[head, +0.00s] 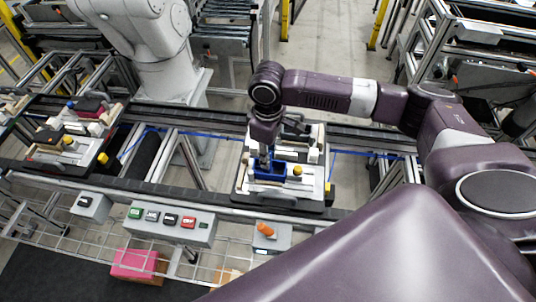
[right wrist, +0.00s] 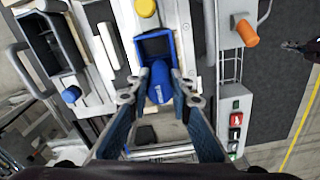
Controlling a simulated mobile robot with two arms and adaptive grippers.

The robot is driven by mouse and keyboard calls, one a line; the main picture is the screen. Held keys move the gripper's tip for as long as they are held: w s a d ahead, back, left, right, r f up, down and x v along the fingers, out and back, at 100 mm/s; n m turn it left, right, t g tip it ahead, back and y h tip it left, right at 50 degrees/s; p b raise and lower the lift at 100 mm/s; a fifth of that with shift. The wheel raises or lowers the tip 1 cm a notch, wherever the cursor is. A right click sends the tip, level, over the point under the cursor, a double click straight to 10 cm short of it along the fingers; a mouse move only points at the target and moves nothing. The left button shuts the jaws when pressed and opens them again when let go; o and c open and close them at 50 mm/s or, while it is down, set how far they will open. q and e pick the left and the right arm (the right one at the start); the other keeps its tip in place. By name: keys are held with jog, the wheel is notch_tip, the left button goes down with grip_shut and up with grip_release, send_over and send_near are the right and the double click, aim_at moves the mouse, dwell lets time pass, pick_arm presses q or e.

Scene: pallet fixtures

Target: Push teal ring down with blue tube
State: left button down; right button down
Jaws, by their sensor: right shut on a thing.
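The blue tube (right wrist: 160,82) is between the fingers of my right gripper (right wrist: 160,95) in the right wrist view, and they are shut on it. Its round end lies over the open side of a blue box-shaped holder (right wrist: 142,47). In the head view my right gripper (head: 266,152) points down at the blue holder (head: 270,174) on the pallet, and the tube is hard to make out there. I cannot make out the teal ring in either view. A small dark gripper-like part (right wrist: 300,48), probably my left gripper, shows at the right wrist view's edge; its jaws are unclear.
The pallet (head: 262,196) sits on the conveyor, with a yellow knob (head: 297,170) beside the holder. A second pallet (head: 70,138) stands to the left. A button box (head: 160,222) and an orange switch (head: 266,230) are along the near side.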

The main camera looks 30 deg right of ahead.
jog(key=shift+s+f+p, duration=0.1)
jog(key=shift+f+p, duration=0.15)
jog(key=shift+p, duration=0.2)
dwell(1.6)
dwell(0.4)
jog(key=shift+r, duration=4.1)
jog(key=shift+f, duration=0.1)
